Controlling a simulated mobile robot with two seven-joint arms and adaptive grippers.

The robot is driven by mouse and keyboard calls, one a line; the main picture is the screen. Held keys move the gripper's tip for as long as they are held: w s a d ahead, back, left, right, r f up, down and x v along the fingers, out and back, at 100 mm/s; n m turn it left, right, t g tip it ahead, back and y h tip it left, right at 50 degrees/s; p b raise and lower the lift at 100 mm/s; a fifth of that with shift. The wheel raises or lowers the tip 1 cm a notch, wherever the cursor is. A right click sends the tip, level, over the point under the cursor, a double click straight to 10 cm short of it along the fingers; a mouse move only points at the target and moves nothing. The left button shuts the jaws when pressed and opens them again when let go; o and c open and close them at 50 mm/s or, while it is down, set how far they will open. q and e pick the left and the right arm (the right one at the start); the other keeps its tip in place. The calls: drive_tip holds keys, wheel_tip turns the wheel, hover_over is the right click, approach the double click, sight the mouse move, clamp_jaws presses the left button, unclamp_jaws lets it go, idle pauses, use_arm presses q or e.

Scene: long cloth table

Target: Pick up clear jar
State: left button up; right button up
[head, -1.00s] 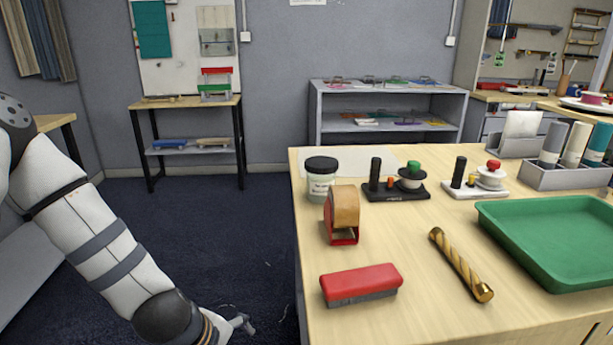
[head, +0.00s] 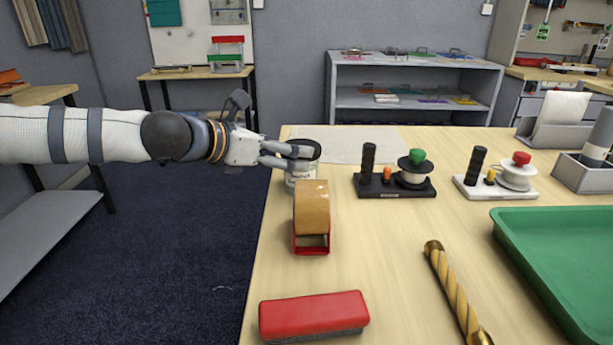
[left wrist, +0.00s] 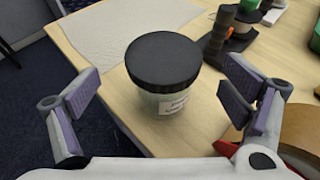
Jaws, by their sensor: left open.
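The clear jar (head: 300,178) has a black lid and a white label and stands upright near the table's left edge. In the left wrist view the jar (left wrist: 163,103) is between the two open fingers, with gaps visible on both sides. My left gripper (head: 303,157) reaches in from the left, and its fingers overlap the jar's lid and upper part in the head view. It is open in the left wrist view (left wrist: 160,101) and holds nothing. The jar's lower part is partly hidden behind the tape dispenser. My right gripper is not in view.
The tape dispenser (head: 312,215) stands just in front of the jar. A black-based stand (head: 396,187) is to the jar's right, with a white-based one (head: 495,188) beyond. A red eraser (head: 313,314), a drill bit (head: 456,292) and a green tray (head: 570,265) are nearer.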

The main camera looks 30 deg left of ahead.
use_arm(q)
drive_tip(key=b+x, duration=0.1)
drive_tip(key=x, duration=0.3)
drive_tip(key=shift+w+d+f+b, duration=0.1)
drive_tip(key=shift+w+d+b, duration=0.15)
drive_tip(key=shift+d+b, duration=0.1)
drive_tip(key=shift+w, duration=0.2)
drive_tip(key=shift+s+r, duration=0.1)
drive_tip(key=shift+r, duration=0.25)
drive_tip(key=c, duration=1.6)
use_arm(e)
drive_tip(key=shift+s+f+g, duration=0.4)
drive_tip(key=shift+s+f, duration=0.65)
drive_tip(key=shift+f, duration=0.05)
